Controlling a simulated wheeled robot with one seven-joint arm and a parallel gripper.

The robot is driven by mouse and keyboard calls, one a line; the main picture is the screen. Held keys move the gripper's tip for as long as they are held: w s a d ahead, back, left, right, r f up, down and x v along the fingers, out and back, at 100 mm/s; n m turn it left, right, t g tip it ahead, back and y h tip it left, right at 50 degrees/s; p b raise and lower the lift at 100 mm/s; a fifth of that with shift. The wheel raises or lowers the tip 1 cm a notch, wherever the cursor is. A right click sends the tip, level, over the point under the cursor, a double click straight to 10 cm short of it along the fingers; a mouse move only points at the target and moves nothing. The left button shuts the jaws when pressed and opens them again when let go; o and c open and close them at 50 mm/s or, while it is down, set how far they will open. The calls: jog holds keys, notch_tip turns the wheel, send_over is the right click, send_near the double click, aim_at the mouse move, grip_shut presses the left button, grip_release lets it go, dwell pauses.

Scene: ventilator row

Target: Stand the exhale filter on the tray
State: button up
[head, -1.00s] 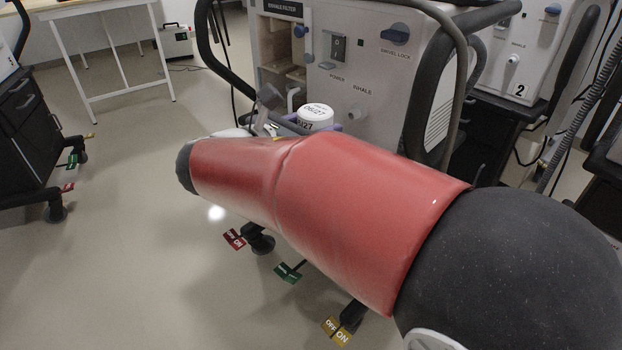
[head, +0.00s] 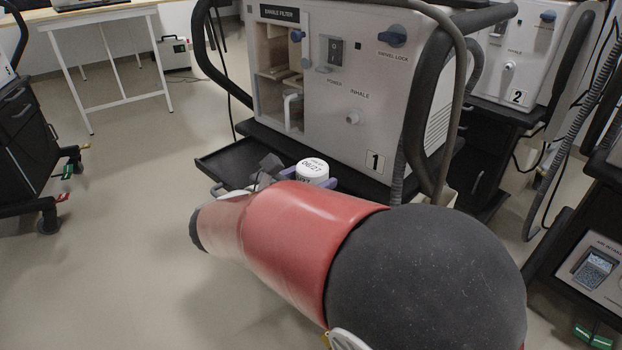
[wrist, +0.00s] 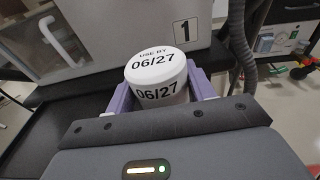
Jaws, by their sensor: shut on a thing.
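The white round exhale filter (head: 313,171) has "06/27" printed on its top and side; it also shows in the wrist view (wrist: 156,76). My gripper (head: 308,181) is shut on it with purple fingers on either side, seen also in the wrist view (wrist: 158,92). The filter looks upright. The black tray (head: 215,162) juts out at the front left of ventilator 1, and its bare left part shows. The filter is to the right of that part in the head view. My arm hides the filter's underside, and I cannot tell its height above the surface.
Ventilator 1 (head: 335,90) stands right behind the filter, with an open exhale filter bay (head: 272,60) holding a white elbow pipe (head: 290,108). A grey hose (head: 398,165) hangs to the right. Ventilator 2 (head: 510,62) stands at the back right.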

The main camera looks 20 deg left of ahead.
jog(key=shift+f, duration=0.1)
jog(key=o, duration=1)
jog(key=shift+s+a+r, duration=0.1)
jog(key=shift+r, duration=0.1)
jog(key=p+v, duration=0.1)
jog(key=v, duration=1)
jog(key=shift+s, duration=0.35)
jog(key=shift+a, duration=0.15)
